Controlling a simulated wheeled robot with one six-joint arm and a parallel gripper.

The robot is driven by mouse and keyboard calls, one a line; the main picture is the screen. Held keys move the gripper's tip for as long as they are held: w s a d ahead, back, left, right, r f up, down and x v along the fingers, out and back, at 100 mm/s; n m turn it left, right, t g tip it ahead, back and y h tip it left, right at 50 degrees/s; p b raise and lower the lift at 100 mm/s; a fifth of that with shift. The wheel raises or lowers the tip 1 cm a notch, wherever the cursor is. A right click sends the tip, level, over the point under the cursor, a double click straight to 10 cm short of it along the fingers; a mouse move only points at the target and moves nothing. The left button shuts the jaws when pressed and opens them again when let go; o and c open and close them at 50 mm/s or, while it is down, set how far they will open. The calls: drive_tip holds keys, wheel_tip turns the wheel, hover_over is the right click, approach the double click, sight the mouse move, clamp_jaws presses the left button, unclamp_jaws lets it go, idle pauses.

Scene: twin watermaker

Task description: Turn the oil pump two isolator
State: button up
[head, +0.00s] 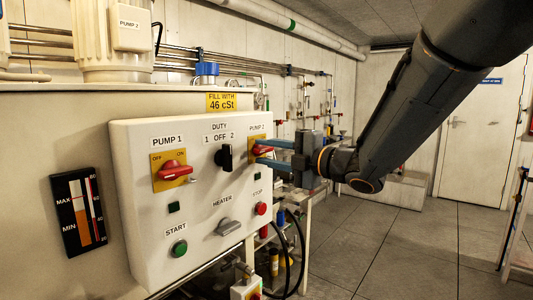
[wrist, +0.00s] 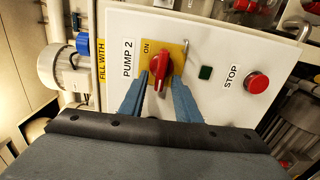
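The pump two isolator is a red rotary handle (wrist: 161,72) on a yellow plate at the upper right of the white panel; it also shows in the head view (head: 260,149), under the PUMP 2 label. My gripper (head: 266,153) reaches in from the right, level with the handle. In the wrist view its two blue fingers (wrist: 160,84) are spread, one on each side of the handle's near end. Whether either finger touches the handle I cannot tell. The handle points along the gripper's own length in the wrist view, with ON visible beside it; OFF is hidden.
The white panel (head: 150,225) also carries the red PUMP 1 isolator (head: 173,170), the black duty switch (head: 224,157), the grey heater switch (head: 228,227), a green start button (head: 180,248) and a red stop button (head: 261,208). Open floor lies to the right.

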drive_tip(key=v, duration=0.7)
drive_tip(key=shift+s+d, duration=0.2)
drive_tip(key=shift+d, duration=0.05)
